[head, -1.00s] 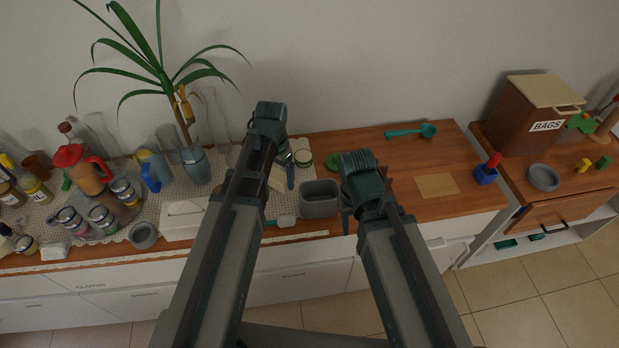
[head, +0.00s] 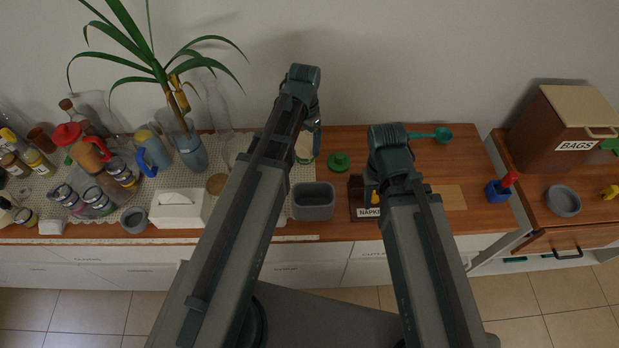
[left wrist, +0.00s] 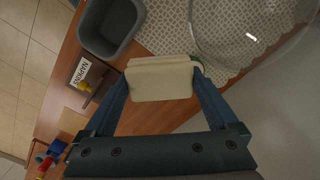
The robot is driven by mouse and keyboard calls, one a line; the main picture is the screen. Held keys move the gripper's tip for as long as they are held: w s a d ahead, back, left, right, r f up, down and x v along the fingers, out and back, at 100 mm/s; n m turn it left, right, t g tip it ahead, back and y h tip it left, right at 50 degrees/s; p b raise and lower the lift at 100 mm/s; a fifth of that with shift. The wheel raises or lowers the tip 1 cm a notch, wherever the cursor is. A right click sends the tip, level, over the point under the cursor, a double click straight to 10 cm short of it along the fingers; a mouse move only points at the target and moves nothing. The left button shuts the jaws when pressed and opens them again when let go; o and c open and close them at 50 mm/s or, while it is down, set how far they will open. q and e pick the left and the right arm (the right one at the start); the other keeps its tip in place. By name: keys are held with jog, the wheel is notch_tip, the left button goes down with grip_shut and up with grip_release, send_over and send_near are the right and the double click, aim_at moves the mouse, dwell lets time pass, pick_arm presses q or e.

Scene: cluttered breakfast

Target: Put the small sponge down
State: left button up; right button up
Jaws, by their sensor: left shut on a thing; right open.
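The small sponge (left wrist: 160,78) is a cream block in the left wrist view, held between the two fingers of my left gripper (left wrist: 163,92). In the head view, my left gripper (head: 314,138) hangs down at the back of the counter, with the pale sponge (head: 303,149) partly hidden by the arm. Whether the sponge touches the surface below cannot be told. My right gripper (head: 388,172) is mostly hidden by its own wrist, beside the brown napkin box (head: 360,203).
A grey tub (head: 314,205) stands in front of my left gripper. A green lid (head: 339,161) lies to its right, and a teal scoop (head: 430,136) lies further right. A clear glass vessel (left wrist: 250,35) is close to the sponge. Bottles and jars crowd the left.

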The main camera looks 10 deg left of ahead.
pick_arm(q)
notch_tip(320, 180, down, 14)
jog(key=b, duration=1.3)
jog(key=shift+r, duration=0.2)
pick_arm(e)
send_over(366, 235)
jog(key=f, duration=1.3)
jog(key=shift+a+f, duration=0.25)
pick_arm(q)
notch_tip(366, 235, down, 4)
jog(key=b, duration=0.4)
jog(key=shift+f+b, duration=0.2)
jog(key=shift+b, duration=0.2)
pick_arm(e)
notch_tip(366, 235, down, 4)
jog(key=shift+f, duration=0.25)
pick_arm(q)
jog(key=shift+f, duration=0.2)
pick_arm(e)
jog(key=shift+f, duration=0.15)
pick_arm(q)
jog(key=o, duration=0.8)
jog(key=shift+o, duration=0.2)
jog(key=shift+r, duration=0.15)
